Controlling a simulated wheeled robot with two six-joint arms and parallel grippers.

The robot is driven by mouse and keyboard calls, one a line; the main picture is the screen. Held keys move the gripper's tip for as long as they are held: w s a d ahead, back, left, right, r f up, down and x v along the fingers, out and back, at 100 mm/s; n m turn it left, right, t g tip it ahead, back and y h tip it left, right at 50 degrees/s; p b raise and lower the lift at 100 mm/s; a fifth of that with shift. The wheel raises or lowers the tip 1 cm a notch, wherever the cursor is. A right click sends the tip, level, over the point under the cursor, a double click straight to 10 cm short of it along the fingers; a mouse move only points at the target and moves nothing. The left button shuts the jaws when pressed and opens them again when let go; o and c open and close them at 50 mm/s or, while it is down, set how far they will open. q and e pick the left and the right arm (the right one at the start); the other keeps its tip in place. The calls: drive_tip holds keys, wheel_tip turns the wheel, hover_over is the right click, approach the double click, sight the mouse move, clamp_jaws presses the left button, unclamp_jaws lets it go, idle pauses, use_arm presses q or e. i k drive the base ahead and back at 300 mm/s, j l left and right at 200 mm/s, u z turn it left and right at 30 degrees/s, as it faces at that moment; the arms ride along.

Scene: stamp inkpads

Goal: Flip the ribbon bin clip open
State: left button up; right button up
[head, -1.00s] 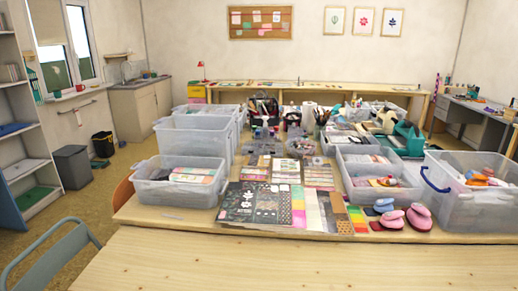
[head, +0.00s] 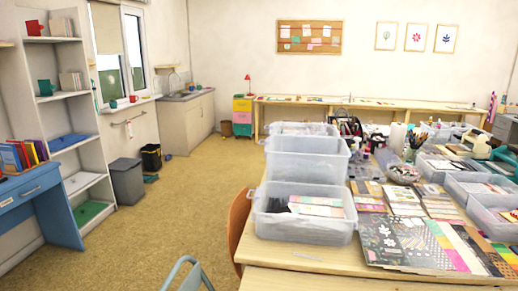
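No bin is marked as the ribbon bin, and I cannot make out a clip on any of them. A clear plastic bin (head: 303,227) stands at the table's left end with patterned papers in it. Taller clear bins (head: 306,163) stand behind it. More clear bins, including one with pale papers (head: 448,168) and one cut off by the right edge (head: 490,215), stand farther right. Neither of my grippers is in view.
The wooden table (head: 300,281) carries paper pads (head: 400,245) and craft supplies. An orange chair (head: 239,225) and a grey-blue chair (head: 184,274) stand at its left. Open floor (head: 175,215) lies between the table, the white shelves (head: 75,140) and the blue desk (head: 45,205).

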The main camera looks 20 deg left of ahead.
sight(268, 140)
drive_tip(key=j+z, duration=0.1)
drive_tip(key=j, duration=1.15)
drive_tip(key=k+j+z, duration=0.1)
drive_tip(key=j, duration=1.1)
drive_tip(key=i+j, duration=0.15)
drive_tip(key=j, duration=0.25)
drive_tip(key=i+j+u, duration=0.35)
drive_tip(key=i+j, duration=1)
drive_tip(key=j, duration=0.1)
